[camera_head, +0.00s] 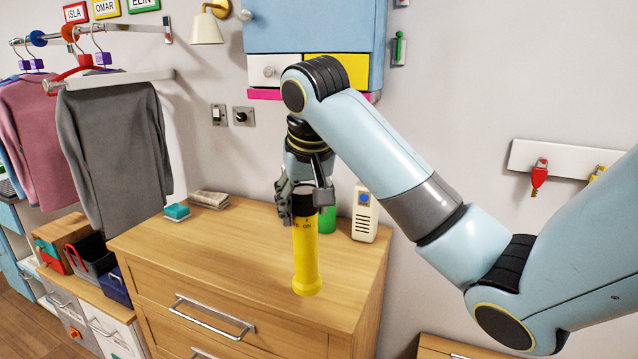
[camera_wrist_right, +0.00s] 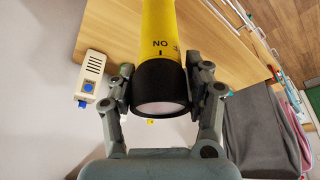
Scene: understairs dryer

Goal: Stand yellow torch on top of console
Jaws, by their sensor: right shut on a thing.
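The yellow torch (camera_head: 306,258) has a black head and is nearly upright, black end up, over the wooden console (camera_head: 215,245). Its lower end shows near the front edge of the top; I cannot tell if it touches the wood. My right gripper (camera_head: 305,200) is shut on the torch's black head from above. In the right wrist view the torch (camera_wrist_right: 167,35) runs away from the camera, its pale round end between the fingers (camera_wrist_right: 168,92). My left gripper is not in view.
On the console top stand a green cylinder (camera_head: 327,218) and a cream handset (camera_head: 364,215) behind the torch. The front left of the top is clear. A blue cabinet (camera_head: 335,30) hangs above.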

